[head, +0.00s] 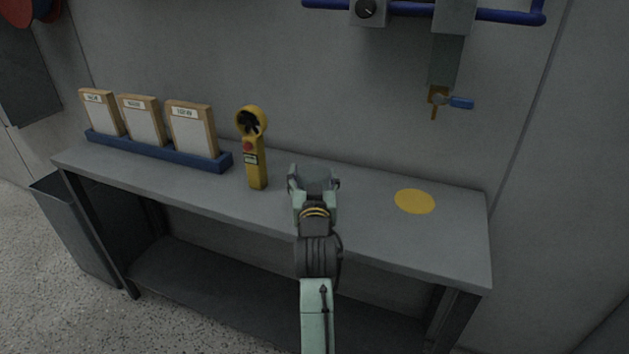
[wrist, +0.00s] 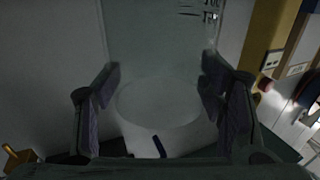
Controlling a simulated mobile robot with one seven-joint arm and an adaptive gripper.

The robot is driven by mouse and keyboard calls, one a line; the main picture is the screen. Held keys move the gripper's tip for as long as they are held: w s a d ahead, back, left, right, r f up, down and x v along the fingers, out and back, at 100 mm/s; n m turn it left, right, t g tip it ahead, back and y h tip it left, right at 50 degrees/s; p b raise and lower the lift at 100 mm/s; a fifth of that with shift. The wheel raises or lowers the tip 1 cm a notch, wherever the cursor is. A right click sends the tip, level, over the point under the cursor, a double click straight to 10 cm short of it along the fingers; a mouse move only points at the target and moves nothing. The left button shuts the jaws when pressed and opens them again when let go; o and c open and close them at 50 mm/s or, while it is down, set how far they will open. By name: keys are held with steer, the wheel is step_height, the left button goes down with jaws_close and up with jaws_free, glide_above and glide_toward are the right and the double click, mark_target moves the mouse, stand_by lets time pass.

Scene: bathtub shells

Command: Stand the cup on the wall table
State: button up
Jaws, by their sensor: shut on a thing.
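My gripper (head: 313,184) is over the middle of the wall table (head: 350,234) in the head view, to the right of a yellow hand-held meter. It is shut on the cup (head: 316,177), a grey shape between the fingers, mostly hidden by them. In the wrist view the cup (wrist: 160,98) is a pale, dim, rounded form between the two dark finger pads. I cannot tell whether the cup touches the table top or whether it is tilted. A flat yellow disc (head: 414,201) lies on the table to the right of my gripper.
The yellow meter (head: 255,160) stands close to the left of my gripper. A blue rack (head: 165,152) with 3 framed cards is further left. The table around the disc is clear.

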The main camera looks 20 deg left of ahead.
steer(key=shift+s+r, duration=0.1)
steer(key=shift+r, duration=0.1)
steer(key=o, duration=0.7)
steer(key=shift+f, duration=0.25)
steer(key=o, duration=0.5)
steer(key=shift+c, duration=0.2)
steer(key=shift+r, duration=0.1)
